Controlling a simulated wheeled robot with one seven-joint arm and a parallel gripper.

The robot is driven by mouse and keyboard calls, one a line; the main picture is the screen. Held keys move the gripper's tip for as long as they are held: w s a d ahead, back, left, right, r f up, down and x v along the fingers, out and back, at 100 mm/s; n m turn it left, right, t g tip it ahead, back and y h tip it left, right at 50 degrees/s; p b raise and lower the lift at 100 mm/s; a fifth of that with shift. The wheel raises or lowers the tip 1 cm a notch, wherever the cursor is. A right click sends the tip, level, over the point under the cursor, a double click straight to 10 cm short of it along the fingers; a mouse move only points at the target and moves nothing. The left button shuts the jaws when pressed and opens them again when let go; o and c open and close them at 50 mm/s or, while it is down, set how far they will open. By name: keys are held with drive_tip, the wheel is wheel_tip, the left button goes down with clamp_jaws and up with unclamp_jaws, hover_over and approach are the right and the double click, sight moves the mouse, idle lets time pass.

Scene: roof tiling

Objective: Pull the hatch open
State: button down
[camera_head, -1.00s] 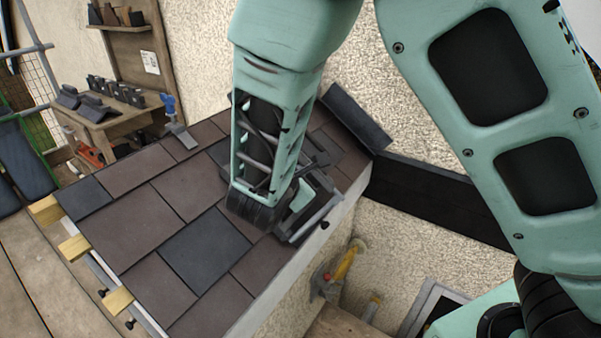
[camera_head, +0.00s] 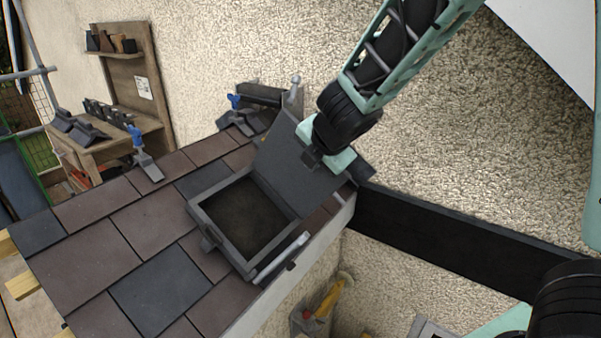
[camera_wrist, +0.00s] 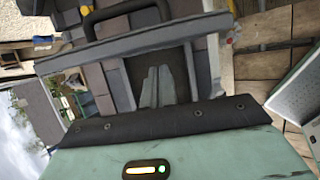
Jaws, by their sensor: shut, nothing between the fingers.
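The roof hatch stands open in the head view. Its grey lid (camera_head: 284,160) is tilted up steeply on the wall side, and its raised square frame (camera_head: 222,243) surrounds a dark opening (camera_head: 247,214). My gripper (camera_head: 312,157) is at the upper right part of the lid, overlapping it in the picture; I cannot tell whether it touches. In the wrist view the two gripper fingers (camera_wrist: 158,87) are together with nothing between them. A grey bar-like edge (camera_wrist: 140,42) and a dark loop handle (camera_wrist: 125,12) lie beyond them, probably part of the hatch.
Brown and dark slate tiles (camera_head: 135,220) cover the roof around the hatch. Blue-handled tools (camera_head: 145,158) lie near the roof's upper edge. A wooden bench (camera_head: 110,140) stands at the left.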

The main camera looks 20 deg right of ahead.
drive_tip(key=w+d+n+g+y+p, duration=0.1)
drive_tip(key=w+d+y+p, duration=0.2)
drive_tip(key=d+p, duration=0.3)
drive_tip(key=shift+w+d+r, duration=0.3)
drive_tip(key=shift+w+d, duration=0.45)
drive_tip(key=shift+w, duration=0.05)
drive_tip(key=shift+a+r, duration=0.1)
